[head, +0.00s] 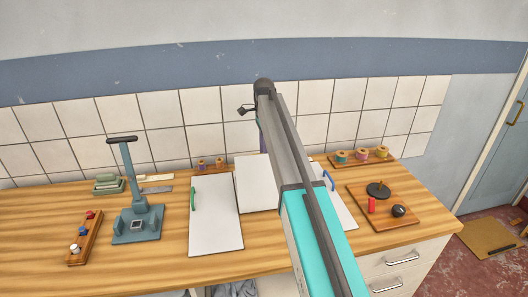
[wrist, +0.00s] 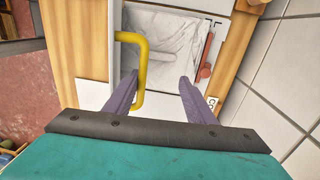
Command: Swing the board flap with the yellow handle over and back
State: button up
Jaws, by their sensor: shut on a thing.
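The yellow handle (wrist: 142,72) is a bent bar in the wrist view, between my purple fingers and close against the left one. My gripper (wrist: 160,82) is shut on this handle. A white board (wrist: 93,94) lies by the handle. In the head view the middle white board (head: 253,182) lies on the wooden counter, its right part hidden behind my arm. The yellow handle does not show there. A short piece of my purple gripper (head: 263,143) shows beside the arm, above that board.
A white board with a green handle (head: 215,226) lies to the left, and one with a blue handle (head: 346,210) to the right. A blue-grey press (head: 138,200), spool racks (head: 361,157) and a knob board (head: 385,210) stand around. A tiled wall is close behind.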

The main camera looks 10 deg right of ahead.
jog(key=shift+w+d+f, duration=0.1)
jog(key=shift+w, duration=0.25)
jog(key=shift+o, duration=0.5)
jog(key=shift+w+r, duration=0.2)
jog(key=shift+r, duration=0.35)
notch_tip(320, 180, up, 11)
jog(key=shift+w+f+b, duration=0.1)
jog(key=shift+b, duration=0.6)
jog(key=shift+c, duration=1)
jog(key=shift+r+p, duration=1)
jog(key=shift+p, duration=0.35)
